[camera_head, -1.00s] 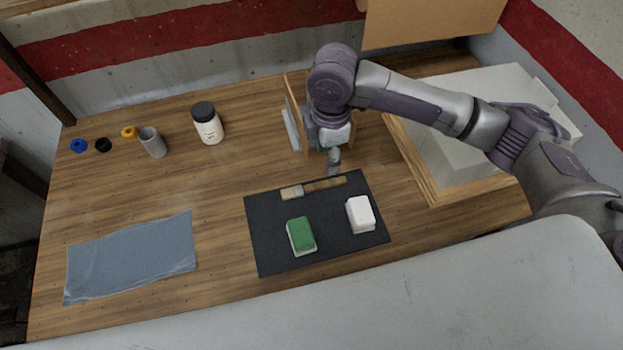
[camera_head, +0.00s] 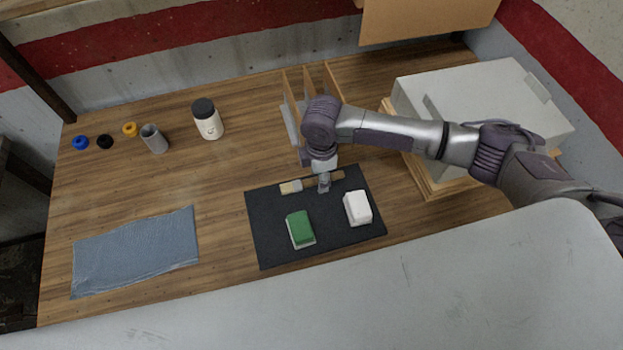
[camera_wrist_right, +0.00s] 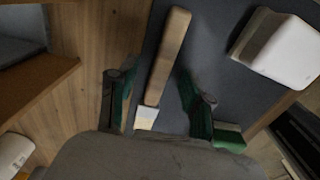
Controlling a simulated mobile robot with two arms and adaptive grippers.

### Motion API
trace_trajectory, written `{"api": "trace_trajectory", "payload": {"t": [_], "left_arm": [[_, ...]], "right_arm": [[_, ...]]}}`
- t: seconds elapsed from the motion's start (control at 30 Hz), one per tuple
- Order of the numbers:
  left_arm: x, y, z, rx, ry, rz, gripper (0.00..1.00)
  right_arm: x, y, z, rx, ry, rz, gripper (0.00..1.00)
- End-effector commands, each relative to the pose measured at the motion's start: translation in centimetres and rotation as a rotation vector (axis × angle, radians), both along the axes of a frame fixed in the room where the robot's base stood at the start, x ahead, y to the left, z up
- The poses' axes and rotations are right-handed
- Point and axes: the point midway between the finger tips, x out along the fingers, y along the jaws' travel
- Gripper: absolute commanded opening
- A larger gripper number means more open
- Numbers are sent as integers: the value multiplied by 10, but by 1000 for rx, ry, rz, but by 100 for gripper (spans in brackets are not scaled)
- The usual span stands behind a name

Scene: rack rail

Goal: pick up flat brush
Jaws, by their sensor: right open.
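The flat brush (camera_head: 292,187) lies at the back of the black mat (camera_head: 270,230), its pale bristles to the left and its wooden handle to the right. My right gripper (camera_head: 324,184) is over the brush near its middle, hiding part of it. In the right wrist view the brush (camera_wrist_right: 168,58) lies between the two open fingers of the gripper (camera_wrist_right: 160,98), with its handle pointing up the picture. I cannot tell how high the fingertips are above the mat. My left gripper is in neither view.
A green-topped block (camera_head: 300,229) and a white block (camera_head: 358,208) sit on the mat in front of the brush. A wooden rack (camera_head: 292,100) stands close behind the gripper. A grey box (camera_head: 470,95) is to the right. A blue cloth (camera_head: 135,250) lies at left.

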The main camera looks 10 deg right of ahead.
Motion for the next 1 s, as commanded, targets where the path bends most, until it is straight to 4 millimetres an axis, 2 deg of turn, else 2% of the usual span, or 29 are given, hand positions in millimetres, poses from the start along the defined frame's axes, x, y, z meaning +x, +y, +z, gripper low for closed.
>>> {"api": "trace_trajectory", "payload": {"t": [0.07,0.37,0.77,0.87,1.0], "left_arm": [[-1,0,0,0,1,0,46],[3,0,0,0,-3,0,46],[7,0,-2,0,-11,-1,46],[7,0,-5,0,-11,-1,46],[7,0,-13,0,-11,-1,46]], "right_arm": [[0,0,0,0,0,0,50],[0,0,0,0,0,0,0],[1,0,5,0,-1,0,0],[1,0,14,1,-3,1,0],[2,0,38,2,-6,0,0]]}}
